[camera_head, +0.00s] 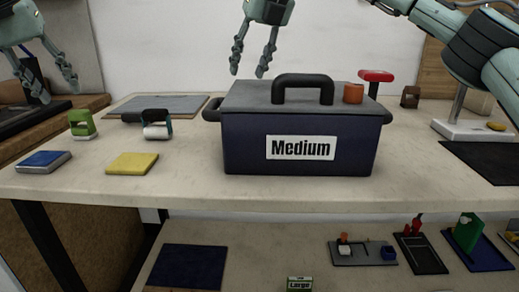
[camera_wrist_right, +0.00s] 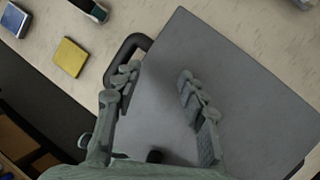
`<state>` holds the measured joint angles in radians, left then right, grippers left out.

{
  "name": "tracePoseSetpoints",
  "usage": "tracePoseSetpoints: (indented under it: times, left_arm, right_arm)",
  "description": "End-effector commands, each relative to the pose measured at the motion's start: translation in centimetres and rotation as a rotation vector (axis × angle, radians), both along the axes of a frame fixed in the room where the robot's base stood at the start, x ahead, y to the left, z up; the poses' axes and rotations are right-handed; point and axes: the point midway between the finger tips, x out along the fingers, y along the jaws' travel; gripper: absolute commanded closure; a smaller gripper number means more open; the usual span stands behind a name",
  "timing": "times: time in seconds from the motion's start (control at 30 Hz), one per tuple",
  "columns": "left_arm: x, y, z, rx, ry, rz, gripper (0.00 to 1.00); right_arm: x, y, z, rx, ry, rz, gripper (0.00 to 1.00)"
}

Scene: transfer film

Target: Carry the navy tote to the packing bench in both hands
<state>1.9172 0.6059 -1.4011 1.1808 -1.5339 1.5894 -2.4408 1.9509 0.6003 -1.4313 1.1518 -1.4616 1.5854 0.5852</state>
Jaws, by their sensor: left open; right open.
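The navy tote (camera_head: 300,160) stands on a light bench (camera_head: 110,190). It has a "Medium" label, a grey lid, a black top handle (camera_head: 302,78) and a lug at each side. My right gripper (camera_head: 252,72) is open and empty, above and behind the lid's left part in the head view. In the right wrist view its fingers (camera_wrist_right: 160,92) are spread over the grey lid (camera_wrist_right: 240,90), with a dark handle loop (camera_wrist_right: 118,58) beside the left finger. My left gripper (camera_head: 57,88) is open and empty at the far left. I cannot tell which surface is the packing bench.
An orange cylinder (camera_head: 353,93) appears on the lid's right end. A red-topped item (camera_head: 376,75) stands behind it. Left of the tote lie a yellow pad (camera_head: 132,163), a blue box (camera_head: 44,161) and a tape dispenser (camera_head: 157,130). A lower shelf (camera_head: 250,250) holds several small items.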

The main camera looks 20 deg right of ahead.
Motion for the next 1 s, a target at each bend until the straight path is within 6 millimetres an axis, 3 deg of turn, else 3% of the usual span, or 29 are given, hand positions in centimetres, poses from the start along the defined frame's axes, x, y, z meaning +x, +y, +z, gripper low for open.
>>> tracePoseSetpoints:
  times: [0.3,0.5,0.7,1.0]
  left_arm:
    - [0.0,0.0,0.0,0.0,0.0,0.0,0.58]
    - [0.0,0.0,0.0,0.0,0.0,0.0,0.58]
    - [0.0,0.0,0.0,0.0,0.0,0.0,0.58]
    - [0.0,0.0,0.0,0.0,0.0,0.0,0.58]
  right_arm:
    - [-2.5,-1.7,6.0,0.002,-0.004,-0.008,0.58]
    - [-3.8,-2.6,8.9,0.001,-0.003,-0.011,0.58]
    - [-4.3,-2.9,9.9,0.0,-0.001,-0.011,0.58]
    - [-4.3,-2.9,10.0,0.001,-0.001,-0.012,0.58]
